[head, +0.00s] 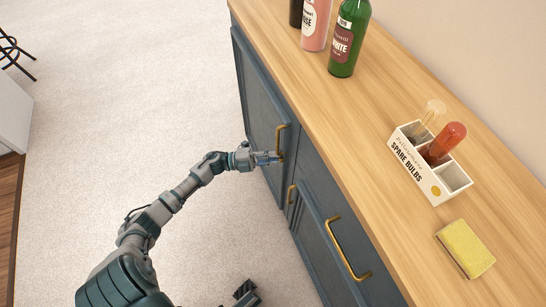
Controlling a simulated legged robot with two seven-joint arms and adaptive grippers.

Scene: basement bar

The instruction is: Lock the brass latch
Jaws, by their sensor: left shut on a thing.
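My left gripper (270,158) reaches in from the left to the front of a blue-grey cabinet (257,108). It is shut at the lower end of an upright brass fitting (278,138) near the right edge of a cabinet door. The fitting looks like a bar handle, and my fingers cover its lower end. I cannot make out a separate brass latch; one could be hidden behind the fingers. The door looks closed.
The wooden counter (345,125) holds a green bottle (349,40), a pink bottle (315,22), a dark bottle, a spare bulbs box (437,189) and a yellow sponge (466,247). Pale floor left of the cabinet is clear.

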